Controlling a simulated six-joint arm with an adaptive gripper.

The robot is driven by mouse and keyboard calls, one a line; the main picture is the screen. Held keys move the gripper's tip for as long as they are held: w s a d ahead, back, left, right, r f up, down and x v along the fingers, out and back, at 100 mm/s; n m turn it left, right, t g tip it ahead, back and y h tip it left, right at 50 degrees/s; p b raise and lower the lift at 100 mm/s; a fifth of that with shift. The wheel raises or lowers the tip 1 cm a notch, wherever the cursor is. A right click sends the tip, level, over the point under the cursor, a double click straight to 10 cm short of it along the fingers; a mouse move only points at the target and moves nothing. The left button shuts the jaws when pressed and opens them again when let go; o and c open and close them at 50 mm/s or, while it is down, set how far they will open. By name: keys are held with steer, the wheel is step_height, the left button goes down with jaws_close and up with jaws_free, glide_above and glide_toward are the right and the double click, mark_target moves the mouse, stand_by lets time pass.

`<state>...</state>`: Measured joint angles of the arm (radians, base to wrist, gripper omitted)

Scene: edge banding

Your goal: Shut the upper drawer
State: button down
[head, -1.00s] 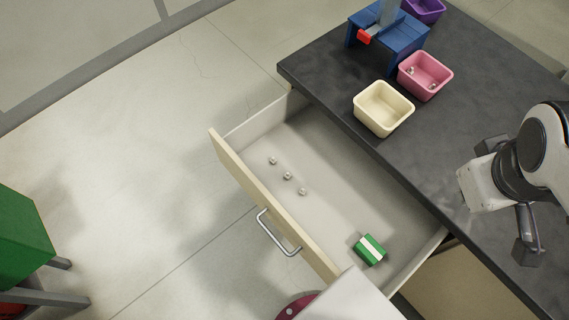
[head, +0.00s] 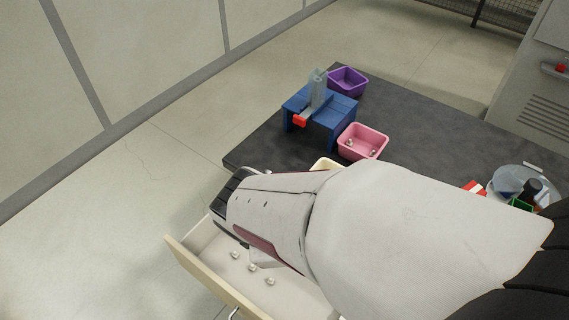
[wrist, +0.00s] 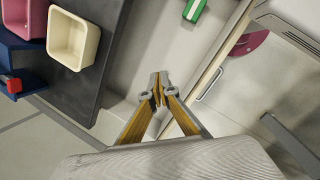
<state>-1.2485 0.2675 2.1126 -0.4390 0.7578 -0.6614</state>
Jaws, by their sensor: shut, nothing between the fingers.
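The upper drawer stands open, pulled out from under the dark worktop; its pale wooden front (head: 205,280) shows at lower left of the head view. In the wrist view the front's top edge (wrist: 232,38) runs diagonally, with its metal handle (wrist: 209,85) on the outer side. My gripper (wrist: 158,78) is shut and empty, fingertips over the drawer's interior, between worktop edge and drawer front. Whether it touches anything I cannot tell. In the head view my arm covers the fingers and much of the drawer.
Small metal pieces (head: 252,267) lie in the drawer, and a green-and-white box (wrist: 195,9) too. The worktop (head: 270,140) carries a blue stand (head: 322,108), a pink bin (head: 363,141), a purple bin (head: 347,80) and a cream bin (wrist: 73,38).

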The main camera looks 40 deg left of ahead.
steer(key=s+a+f+n, duration=0.3)
steer(key=s+f, duration=0.1)
steer(key=s, duration=0.2)
steer(key=s+a+f+n, duration=0.3)
steer(key=s+f+n, duration=0.1)
steer(key=s, duration=0.3)
steer(key=s+a+f+n+t, duration=0.1)
steer(key=s+a+f+n, duration=0.2)
steer(key=s+f, duration=0.2)
steer(key=shift+s+a+f+y, duration=0.3)
steer(key=shift+s+f, duration=0.05)
steer(key=shift+s, duration=0.8)
steer(key=shift+f, duration=0.1)
steer(key=w+f, duration=0.7)
steer(key=f, duration=0.2)
steer(key=shift+w, duration=0.35)
steer(key=shift+w, duration=0.1)
steer(key=w, duration=2.9)
steer(key=shift+w, duration=0.35)
